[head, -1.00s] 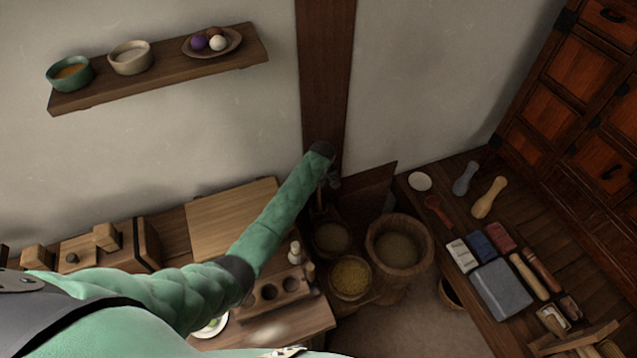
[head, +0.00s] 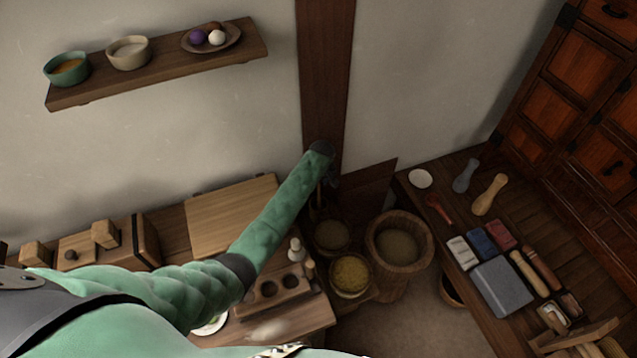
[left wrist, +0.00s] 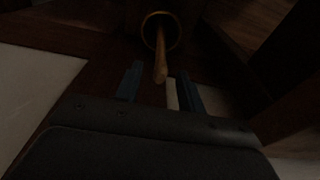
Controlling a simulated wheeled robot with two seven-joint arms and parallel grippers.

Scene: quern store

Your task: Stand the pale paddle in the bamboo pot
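In the left wrist view a round pot (left wrist: 150,27) with a lighter rim opens toward the camera. A brown wooden handle (left wrist: 160,65) sticks out of it toward my left gripper (left wrist: 160,85). The gripper's two blue-grey fingers stand well apart, on either side of the handle's end. A narrow pale strip (left wrist: 172,94) lies beside the right-hand finger; I cannot tell if it is the pale paddle. In the head view the left gripper (head: 332,182) is a dark shape by the wooden post, mostly hidden by its arm. The right gripper does not show.
Wooden tubs (head: 399,242) and a basket of yellow grain (head: 350,274) stand below the arm. A bench at right holds a grey block (head: 501,286) and several small tools. A shelf (head: 160,71) with bowls hangs on the wall.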

